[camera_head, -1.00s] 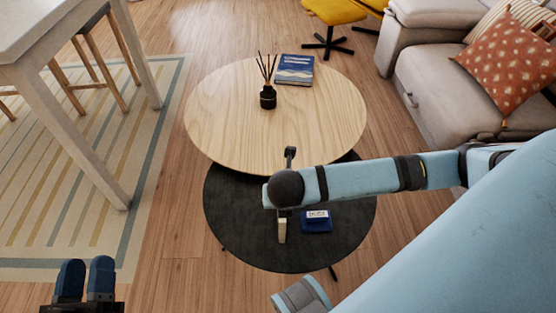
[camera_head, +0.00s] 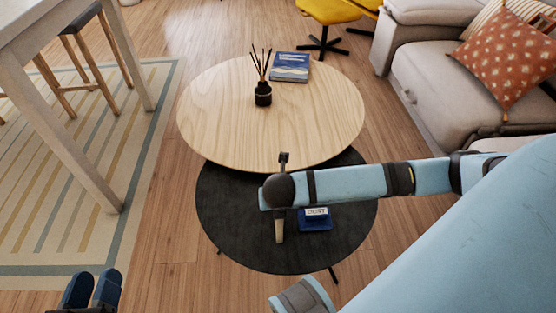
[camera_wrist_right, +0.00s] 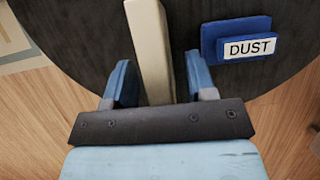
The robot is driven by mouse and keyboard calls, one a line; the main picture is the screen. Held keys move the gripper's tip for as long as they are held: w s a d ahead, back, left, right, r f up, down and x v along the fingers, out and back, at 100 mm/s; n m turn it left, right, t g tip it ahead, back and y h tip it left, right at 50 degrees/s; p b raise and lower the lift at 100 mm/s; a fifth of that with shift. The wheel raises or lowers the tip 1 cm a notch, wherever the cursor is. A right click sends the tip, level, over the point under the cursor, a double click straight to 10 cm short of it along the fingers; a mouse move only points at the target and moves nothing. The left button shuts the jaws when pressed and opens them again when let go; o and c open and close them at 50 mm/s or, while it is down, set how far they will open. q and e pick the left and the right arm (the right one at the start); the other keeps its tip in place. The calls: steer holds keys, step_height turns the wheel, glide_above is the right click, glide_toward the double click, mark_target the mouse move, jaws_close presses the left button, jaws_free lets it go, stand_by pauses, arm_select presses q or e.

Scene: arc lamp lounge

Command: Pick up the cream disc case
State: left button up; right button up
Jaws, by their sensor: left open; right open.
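The cream disc case (camera_wrist_right: 149,50) stands as a narrow upright slab on the dark lower table (camera_head: 237,242). In the head view its lower part (camera_head: 279,231) shows below my right arm, which hides the rest. My right gripper (camera_wrist_right: 158,80) is open above the table, with one blue finger on each side of the case in the wrist view; I cannot tell whether they touch it. In the head view the right gripper's fingers are hidden behind the arm. My left gripper (camera_head: 92,290) is open and empty at the lower left, over the floor.
A blue box with a white DUST label (camera_head: 315,220) lies right of the case, close to the right finger in the wrist view. The higher wooden table (camera_head: 225,120) overhangs behind, holding a reed diffuser (camera_head: 263,93) and a blue book (camera_head: 289,67). A sofa (camera_head: 430,85) stands right.

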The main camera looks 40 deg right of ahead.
steer(key=shift+f+p, duration=0.2)
steer(key=shift+p, duration=0.45)
stand_by(0.7)
jaws_close()
